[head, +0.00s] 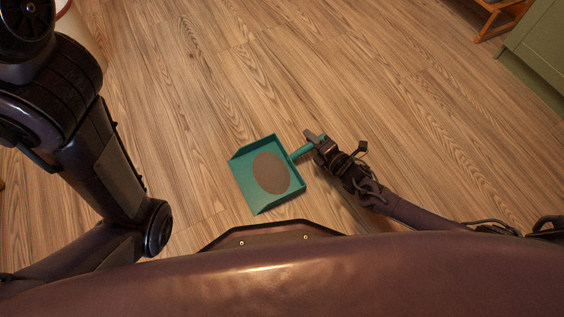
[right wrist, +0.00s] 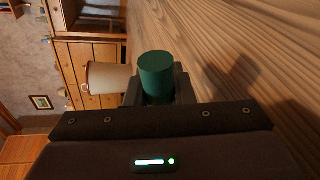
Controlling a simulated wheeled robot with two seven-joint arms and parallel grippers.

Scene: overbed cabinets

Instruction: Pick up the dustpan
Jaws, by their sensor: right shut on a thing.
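The teal dustpan (head: 246,180) is in the lower middle of the head view, just in front of my base. A brown oval patch (head: 271,172) shows on its pan. Its teal handle (head: 301,152) points to the upper right. My right gripper (head: 316,141) is shut on the handle. In the right wrist view, the round green end of the handle (right wrist: 156,70) sits between the fingers. I cannot tell whether the pan touches the floor. My left arm comes in from the left of the head view, but its gripper is out of sight.
Bare wooden floor (head: 200,80) surrounds the dustpan. A green cabinet (head: 540,50) and a wooden furniture leg (head: 495,22) stand at the upper right. The right wrist view shows a beige cylindrical object (right wrist: 108,78) and wooden drawers (right wrist: 85,55).

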